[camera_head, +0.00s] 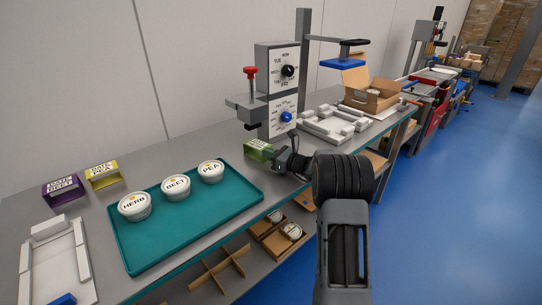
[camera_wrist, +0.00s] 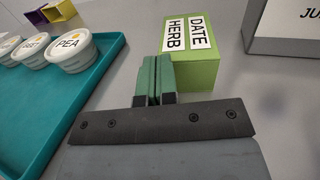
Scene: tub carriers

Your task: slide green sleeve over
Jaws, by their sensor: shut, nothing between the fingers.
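The green sleeve (camera_head: 258,150), labelled "DATE HERB", lies on the grey bench to the right of the teal tray, and shows large in the wrist view (camera_wrist: 206,73). My gripper (camera_head: 282,158) is shut and empty, its green fingertips (camera_wrist: 153,72) together close to the sleeve's near left side; I cannot tell whether they touch it. Three white lidded tubs stand on the teal tray (camera_head: 237,197): HERB (camera_head: 134,207), BEET (camera_head: 176,188) and PEA (camera_head: 211,172).
A purple BEET sleeve (camera_head: 63,189) and a yellow PEA sleeve (camera_head: 103,175) stand behind the tray. A white fixture (camera_head: 55,265) lies at the near left. A grey press with dials (camera_head: 279,90) stands behind the green sleeve. A light fixture (camera_head: 333,124) and cardboard box (camera_head: 372,95) are farther right.

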